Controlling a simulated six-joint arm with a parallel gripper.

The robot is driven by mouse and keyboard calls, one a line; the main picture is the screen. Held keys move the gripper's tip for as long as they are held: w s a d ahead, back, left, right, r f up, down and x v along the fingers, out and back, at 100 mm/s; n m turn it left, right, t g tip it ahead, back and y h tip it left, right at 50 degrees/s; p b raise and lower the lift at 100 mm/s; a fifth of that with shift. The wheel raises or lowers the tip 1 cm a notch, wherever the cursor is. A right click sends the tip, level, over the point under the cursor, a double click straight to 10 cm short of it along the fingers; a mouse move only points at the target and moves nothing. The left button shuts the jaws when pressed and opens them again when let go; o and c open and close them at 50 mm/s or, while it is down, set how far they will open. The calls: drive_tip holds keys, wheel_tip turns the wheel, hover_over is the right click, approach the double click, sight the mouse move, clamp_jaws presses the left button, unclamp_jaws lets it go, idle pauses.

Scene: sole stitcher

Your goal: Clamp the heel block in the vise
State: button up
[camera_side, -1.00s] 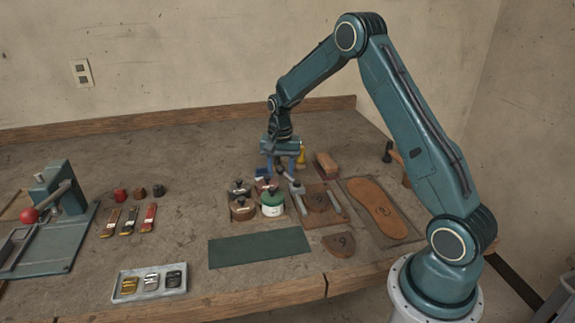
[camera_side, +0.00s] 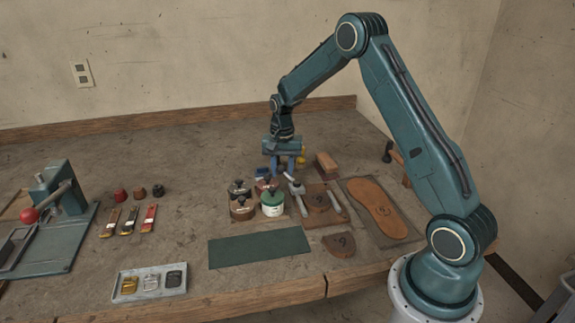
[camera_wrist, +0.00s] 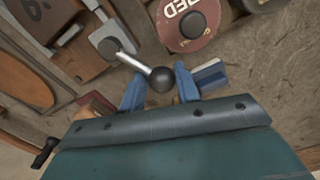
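The brown heel block (camera_side: 318,202), marked with a numeral, sits between the two grey jaws of the vise (camera_side: 337,201); part of it also shows at the upper left of the wrist view (camera_wrist: 48,14). I cannot tell how tightly the jaws hold it. In the wrist view, a metal handle (camera_wrist: 127,60) runs from the vise's grey screw end to a dark ball knob (camera_wrist: 161,80). My gripper (camera_side: 283,168) is behind the vise in the side view, its blue fingers on both sides of this knob and seemingly shut on it.
Several lidded pots (camera_side: 272,203) stand close left of the vise. An orange sole (camera_side: 378,208) lies to its right and a loose brown heel piece (camera_side: 340,245) in front. A brown block (camera_side: 326,163) is behind. A green mat (camera_side: 259,247) lies bare in front.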

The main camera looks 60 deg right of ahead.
drive_tip(key=shift+s+d, duration=0.4)
drive_tip(key=shift+d, duration=0.4)
drive_tip(key=shift+s+d, duration=0.8)
drive_tip(key=shift+d, duration=0.15)
drive_tip(key=shift+s+d, duration=0.1)
drive_tip(key=shift+s, duration=0.05)
idle(0.3)
drive_tip(key=shift+s+d, duration=0.35)
drive_tip(key=shift+s, duration=0.3)
drive_tip(key=shift+o, duration=0.2)
